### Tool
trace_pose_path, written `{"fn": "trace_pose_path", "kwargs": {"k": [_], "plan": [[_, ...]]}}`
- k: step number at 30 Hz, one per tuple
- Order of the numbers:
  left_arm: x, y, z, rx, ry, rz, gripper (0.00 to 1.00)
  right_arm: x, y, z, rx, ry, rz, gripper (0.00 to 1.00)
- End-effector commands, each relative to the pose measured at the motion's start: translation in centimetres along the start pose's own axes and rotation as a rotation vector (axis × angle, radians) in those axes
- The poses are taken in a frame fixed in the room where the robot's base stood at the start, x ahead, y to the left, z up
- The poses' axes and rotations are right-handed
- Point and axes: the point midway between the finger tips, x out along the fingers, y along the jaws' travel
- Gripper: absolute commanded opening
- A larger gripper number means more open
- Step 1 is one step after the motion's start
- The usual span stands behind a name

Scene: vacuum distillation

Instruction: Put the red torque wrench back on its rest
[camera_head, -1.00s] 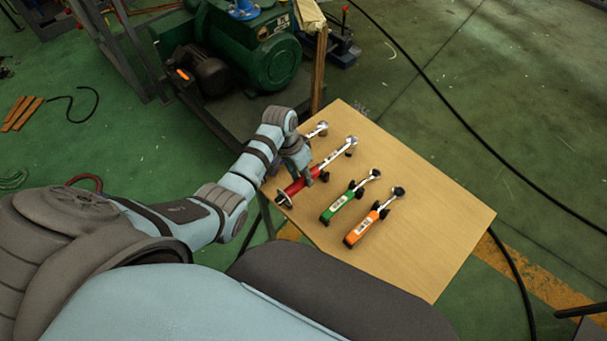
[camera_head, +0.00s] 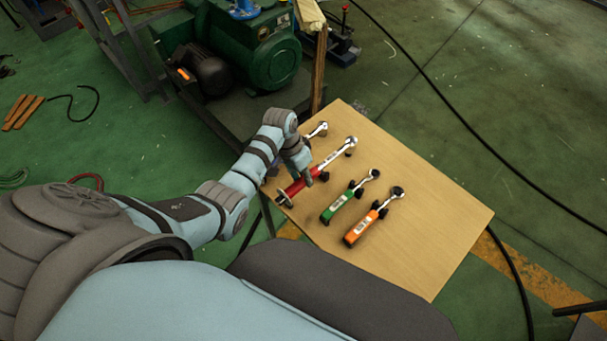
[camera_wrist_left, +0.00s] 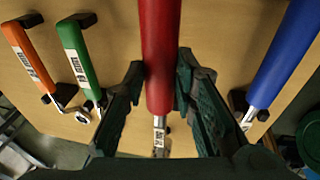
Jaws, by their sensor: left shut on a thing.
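The red torque wrench (camera_head: 293,187) lies slantwise over the left part of the table, its silver shaft and ratchet head pointing to the back. My left gripper (camera_head: 306,172) is at its handle from above. In the left wrist view the two fingers (camera_wrist_left: 161,72) are closed on either side of the red handle (camera_wrist_left: 160,35). Dark rest blocks (camera_head: 323,176) show beside the wrench. I cannot tell whether the wrench touches them or hangs just above. My right gripper is not in view.
A green wrench (camera_head: 340,203) and an orange wrench (camera_head: 366,226) lie to the right on dark supports. A blue wrench (camera_wrist_left: 283,60) lies on the other side, mostly hidden by my arm in the head view. The wooden table (camera_head: 430,220) is bare at right.

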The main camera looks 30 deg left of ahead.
Motion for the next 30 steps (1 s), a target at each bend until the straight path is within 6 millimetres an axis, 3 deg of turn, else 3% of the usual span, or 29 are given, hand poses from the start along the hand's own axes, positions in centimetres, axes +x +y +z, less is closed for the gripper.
{"fn": "trace_pose_path", "kwargs": {"k": [30], "plan": [[2.2, -0.4, 0.2, 0.001, 0.003, 0.0, 0.0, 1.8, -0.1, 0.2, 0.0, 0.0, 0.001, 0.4]]}}
